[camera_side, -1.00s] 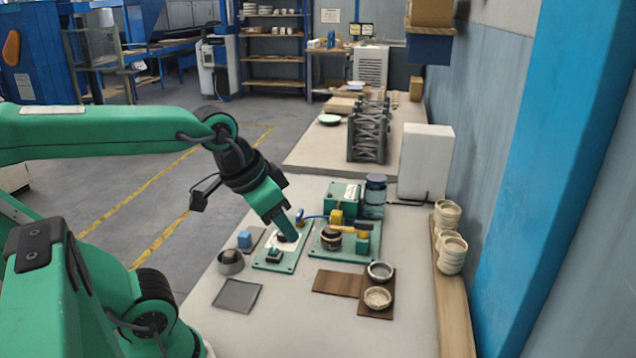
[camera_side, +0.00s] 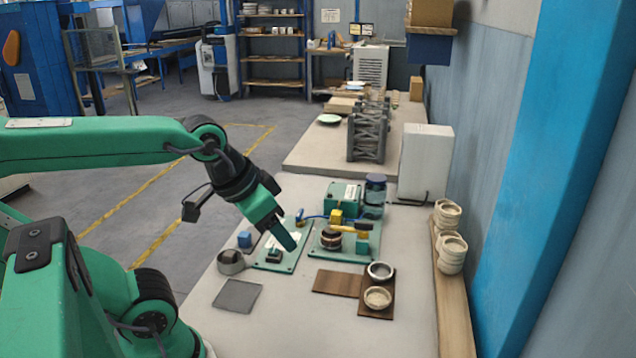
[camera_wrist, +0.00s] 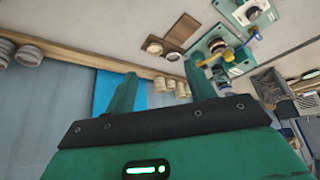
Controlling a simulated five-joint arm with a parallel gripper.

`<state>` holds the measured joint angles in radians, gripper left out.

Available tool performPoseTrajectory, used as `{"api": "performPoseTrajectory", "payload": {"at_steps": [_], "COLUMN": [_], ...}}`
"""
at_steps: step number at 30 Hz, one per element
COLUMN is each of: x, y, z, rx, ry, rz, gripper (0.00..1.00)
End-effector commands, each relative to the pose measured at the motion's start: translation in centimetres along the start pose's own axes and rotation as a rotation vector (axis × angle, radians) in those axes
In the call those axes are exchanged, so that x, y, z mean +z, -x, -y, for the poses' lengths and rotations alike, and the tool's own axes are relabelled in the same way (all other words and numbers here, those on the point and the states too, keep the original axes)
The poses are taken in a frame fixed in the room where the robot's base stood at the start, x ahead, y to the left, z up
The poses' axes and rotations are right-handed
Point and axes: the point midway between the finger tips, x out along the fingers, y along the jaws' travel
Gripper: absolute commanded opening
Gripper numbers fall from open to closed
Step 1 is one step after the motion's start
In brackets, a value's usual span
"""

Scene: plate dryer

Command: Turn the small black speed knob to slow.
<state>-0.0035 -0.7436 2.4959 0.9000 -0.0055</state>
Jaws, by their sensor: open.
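A small black knob (camera_side: 274,256) sits on a green-edged panel (camera_side: 264,266) with a white face in the side view, left of centre on the bench. My gripper (camera_side: 291,246) slants down over the right part of this panel and hides some of it. Its tips appear just right of the knob; I cannot tell their height above the panel. In the wrist view, my gripper (camera_wrist: 160,84) shows two green fingers apart with nothing between them. The panel (camera_wrist: 243,10) shows only partly at the top there, and the knob cannot be made out clearly.
A green unit (camera_side: 340,252) with a dark round part and a yellow-handled piece stands right of the panel. A grey cup (camera_side: 231,262) and blue block (camera_side: 244,239) are on its left. A grey square mat (camera_side: 237,296) and brown boards (camera_side: 338,282) lie in front.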

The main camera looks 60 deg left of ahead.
Motion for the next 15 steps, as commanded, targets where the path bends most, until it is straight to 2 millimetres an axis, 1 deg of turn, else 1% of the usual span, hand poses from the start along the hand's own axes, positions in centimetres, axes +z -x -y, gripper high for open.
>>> {"api": "performPoseTrajectory", "payload": {"at_steps": [5, 8, 15], "x": [-0.9, -1.8, -4.7], "y": [-0.3, -0.7, -2.5], "z": [0.6, 1.3, 4.1], "rx": [-0.013, -0.027, -0.074], "ry": [0.058, 0.122, 0.336], "rz": [0.021, 0.043, 0.107], "gripper": [0.54, 0.54, 0.54]}}
